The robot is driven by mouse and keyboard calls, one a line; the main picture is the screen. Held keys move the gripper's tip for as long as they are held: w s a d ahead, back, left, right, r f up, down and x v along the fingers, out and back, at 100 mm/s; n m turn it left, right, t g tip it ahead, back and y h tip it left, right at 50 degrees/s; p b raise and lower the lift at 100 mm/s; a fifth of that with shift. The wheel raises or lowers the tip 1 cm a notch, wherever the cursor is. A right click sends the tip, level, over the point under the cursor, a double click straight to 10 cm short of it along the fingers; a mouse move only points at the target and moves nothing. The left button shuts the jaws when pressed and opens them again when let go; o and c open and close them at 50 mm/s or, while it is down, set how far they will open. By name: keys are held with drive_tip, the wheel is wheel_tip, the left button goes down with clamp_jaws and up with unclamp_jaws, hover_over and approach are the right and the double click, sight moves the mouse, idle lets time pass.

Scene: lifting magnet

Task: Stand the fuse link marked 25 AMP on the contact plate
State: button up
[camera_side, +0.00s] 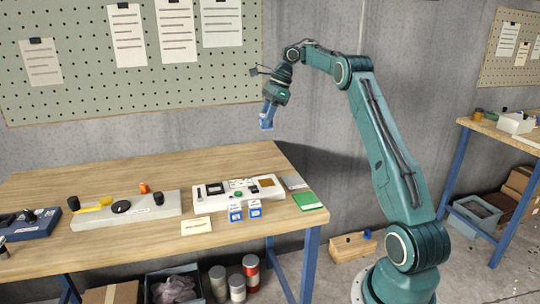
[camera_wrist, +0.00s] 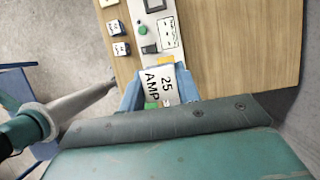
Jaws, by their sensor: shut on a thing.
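My gripper (camera_side: 267,117) is shut on the fuse link marked 25 AMP (camera_wrist: 160,86). It holds the link in the air above the right part of the bench, pointing down. In the wrist view the link's white face with "25 AMP" shows between the blue fingers of my gripper (camera_wrist: 158,92). The contact plate seems to be the brass-coloured square (camera_side: 265,183) at the right end of the white panel (camera_side: 205,206). In the wrist view a small part of it (camera_wrist: 166,60) shows just beyond the link, the rest hidden.
Two other blue-and-white fuse links (camera_side: 235,214) (camera_side: 254,209) stand before the panel, their marks unreadable. The panel carries a black square (camera_side: 214,188) and a green button (camera_side: 238,195). A green card (camera_side: 308,201) lies to its right. A grey console (camera_side: 90,220) stands left.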

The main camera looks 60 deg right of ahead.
drive_tip(key=shift+w+a+f, duration=0.1)
drive_tip(key=shift+f, duration=0.15)
drive_tip(key=shift+f, duration=1.1)
wheel_tip(320, 180, down, 13)
drive_tip(key=shift+f, duration=2.15)
drive_tip(key=shift+f, duration=0.15)
drive_tip(key=o, duration=1)
